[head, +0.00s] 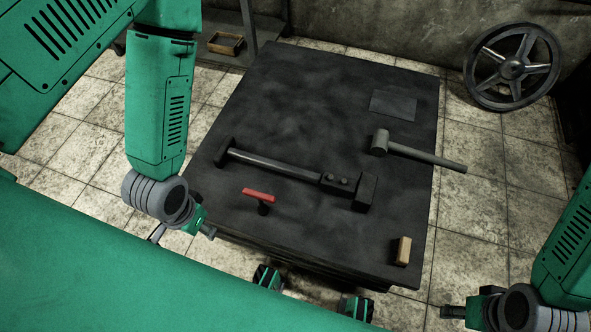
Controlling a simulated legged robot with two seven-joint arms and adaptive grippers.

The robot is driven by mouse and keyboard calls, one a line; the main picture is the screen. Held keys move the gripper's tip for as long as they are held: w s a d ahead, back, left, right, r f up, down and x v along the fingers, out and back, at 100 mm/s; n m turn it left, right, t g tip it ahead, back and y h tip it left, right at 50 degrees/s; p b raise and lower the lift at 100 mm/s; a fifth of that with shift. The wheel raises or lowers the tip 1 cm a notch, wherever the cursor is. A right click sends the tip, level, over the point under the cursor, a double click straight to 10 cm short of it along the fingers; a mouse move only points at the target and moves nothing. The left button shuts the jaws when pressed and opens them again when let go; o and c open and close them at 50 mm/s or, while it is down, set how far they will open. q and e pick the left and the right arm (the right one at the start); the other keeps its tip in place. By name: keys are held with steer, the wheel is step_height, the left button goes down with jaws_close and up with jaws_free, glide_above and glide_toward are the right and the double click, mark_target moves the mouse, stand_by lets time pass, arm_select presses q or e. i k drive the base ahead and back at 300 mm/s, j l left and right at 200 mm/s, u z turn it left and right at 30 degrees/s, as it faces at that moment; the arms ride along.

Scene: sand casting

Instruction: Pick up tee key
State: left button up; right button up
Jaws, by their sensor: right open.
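The tee key (259,194) has a red crossbar handle on top and a short dark stem below it. It stands on the dark table near the front left edge, in front of a long dark tool. My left gripper (205,228) is low at the table's front left corner, to the left of the tee key and apart from it; its fingers are partly hidden and small. My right gripper (453,312) is at the lower right, beyond the table's right edge, far from the tee key. It is open and empty.
On the dark table (290,110) lie a long dark rammer-like tool (290,172), a mallet (420,155) overhanging the right edge, a flat dark plate (393,105) and a small wooden block (402,251). A spoked wheel (512,68) leans on the wall. The table's back left is clear.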

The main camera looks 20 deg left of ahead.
mark_target(263, 209)
steer(key=k+j+u, duration=0.35)
steer(key=j+u, duration=0.15)
steer(key=j, duration=1.6)
